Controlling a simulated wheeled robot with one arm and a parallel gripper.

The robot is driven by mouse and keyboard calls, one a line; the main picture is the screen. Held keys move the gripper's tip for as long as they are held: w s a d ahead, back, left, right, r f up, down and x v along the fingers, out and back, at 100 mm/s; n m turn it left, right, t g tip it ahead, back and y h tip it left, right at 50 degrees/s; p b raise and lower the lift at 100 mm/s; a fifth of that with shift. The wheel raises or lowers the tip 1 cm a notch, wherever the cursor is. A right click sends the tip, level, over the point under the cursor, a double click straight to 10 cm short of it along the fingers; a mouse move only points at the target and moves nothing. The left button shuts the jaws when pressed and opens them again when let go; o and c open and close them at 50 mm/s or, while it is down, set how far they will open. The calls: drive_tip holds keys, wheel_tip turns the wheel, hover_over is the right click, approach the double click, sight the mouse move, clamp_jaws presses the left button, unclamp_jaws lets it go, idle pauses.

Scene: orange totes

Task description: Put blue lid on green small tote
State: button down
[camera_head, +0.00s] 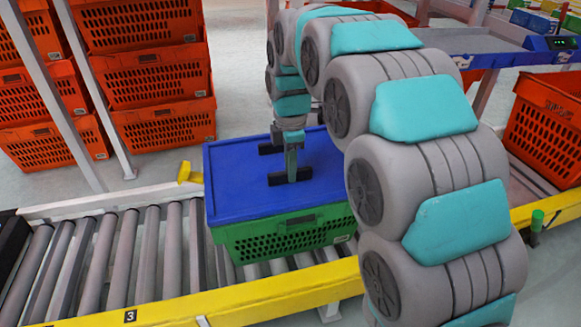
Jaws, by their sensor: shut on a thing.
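The green small tote (285,240) stands on the roller conveyor in the middle of the view. The blue lid (235,185) lies over the top of the tote and covers its opening. Its front edge lines up closely with the tote's front wall. My gripper (288,165) is above the middle of the lid, pointing down, and is shut on the lid. Its dark fingers touch the lid's upper face. My arm hides the lid's right part and the tote's right end, so I cannot tell how the lid sits there.
The roller conveyor (145,250) has a yellow front rail (255,300) and free rollers left of the tote. Stacked orange totes (160,75) stand at the back left. Another orange tote (545,125) is at the right. A blue-edged conveyor (475,45) lies behind.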

drive_tip(key=shift+f, duration=0.25)
drive_tip(key=c, duration=0.7)
unclamp_jaws()
drive_tip(key=shift+c, duration=0.2)
